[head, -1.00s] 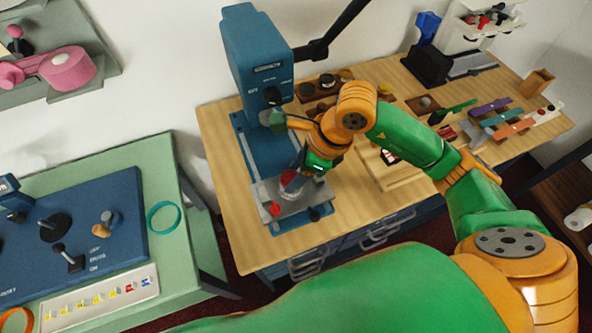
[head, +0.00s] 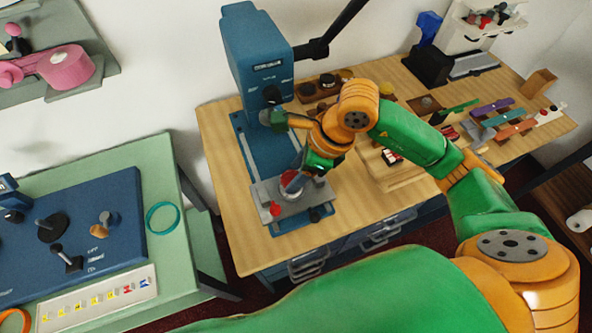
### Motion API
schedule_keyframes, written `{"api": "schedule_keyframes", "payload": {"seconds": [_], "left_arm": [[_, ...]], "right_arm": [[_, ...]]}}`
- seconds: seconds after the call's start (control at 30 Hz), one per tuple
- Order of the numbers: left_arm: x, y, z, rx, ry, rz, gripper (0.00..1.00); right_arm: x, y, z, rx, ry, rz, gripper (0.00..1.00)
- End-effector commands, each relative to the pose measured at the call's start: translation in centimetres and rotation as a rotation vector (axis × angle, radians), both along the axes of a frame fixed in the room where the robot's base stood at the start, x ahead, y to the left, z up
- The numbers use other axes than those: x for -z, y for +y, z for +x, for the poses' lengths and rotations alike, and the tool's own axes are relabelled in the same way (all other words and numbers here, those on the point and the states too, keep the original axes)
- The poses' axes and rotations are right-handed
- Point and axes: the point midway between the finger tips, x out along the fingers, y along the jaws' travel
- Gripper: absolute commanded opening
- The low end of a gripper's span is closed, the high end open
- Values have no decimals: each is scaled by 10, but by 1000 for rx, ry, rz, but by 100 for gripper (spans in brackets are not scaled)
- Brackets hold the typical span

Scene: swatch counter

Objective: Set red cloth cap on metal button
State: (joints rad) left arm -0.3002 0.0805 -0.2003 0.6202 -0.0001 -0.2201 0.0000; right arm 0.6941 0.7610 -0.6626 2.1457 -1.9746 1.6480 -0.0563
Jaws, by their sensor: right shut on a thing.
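My right gripper (head: 293,184) is over the grey metal plate at the foot of the blue press (head: 257,60). It is shut on a small red piece (head: 287,177), which looks like the red cloth cap; the fingers cover part of it. The metal button is not visible, and the spot under the cap is hidden by the gripper. I cannot tell whether the cap touches anything below. My left gripper is not in view.
The press head rises behind the gripper. Wooden trays (head: 398,176) lie to the right. The front left of the wooden table (head: 239,236) is clear.

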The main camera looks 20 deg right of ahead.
Motion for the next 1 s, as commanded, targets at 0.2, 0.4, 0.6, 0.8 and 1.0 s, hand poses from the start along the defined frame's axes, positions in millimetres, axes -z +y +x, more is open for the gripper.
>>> {"api": "schedule_keyframes", "payload": {"seconds": [0.2,0.4,0.6,0.8,1.0], "left_arm": [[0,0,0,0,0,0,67],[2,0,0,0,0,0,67],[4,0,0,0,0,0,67],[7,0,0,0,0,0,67],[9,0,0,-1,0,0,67]], "right_arm": [[0,0,0,0,0,0,34],[2,0,0,0,0,0,34],[4,0,0,0,0,0,34],[6,0,0,0,1,0,34],[8,0,0,0,1,0,34]]}}
